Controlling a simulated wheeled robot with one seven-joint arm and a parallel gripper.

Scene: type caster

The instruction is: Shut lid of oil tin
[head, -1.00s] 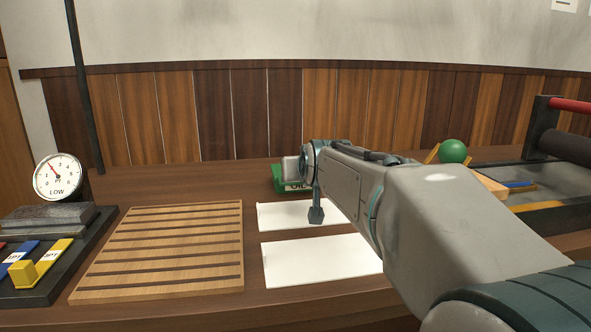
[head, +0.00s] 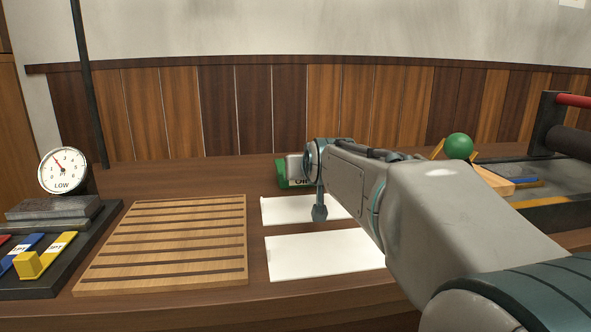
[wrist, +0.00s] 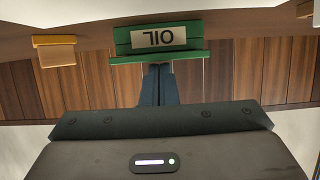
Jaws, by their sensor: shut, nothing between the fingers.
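The green oil tin (head: 290,180) stands toward the back of the bench, mostly hidden behind my arm in the head view. In the wrist view, which is upside down, the tin (wrist: 125,40) shows its pale OIL label. A brighter green slab (wrist: 185,57), apparently its lid, lies along the tin's top side; how far it is closed is unclear. My gripper (wrist: 158,68) is shut and empty, its fingertips at the slab's edge. Whether they touch it, I cannot tell.
Two white sheets (head: 325,255) lie in front of the tin, and a slatted wooden board (head: 165,245) is left of them. A gauge (head: 62,171) stands at far left. A green ball (head: 459,146) and a dark tray with a roller (head: 570,142) are at right.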

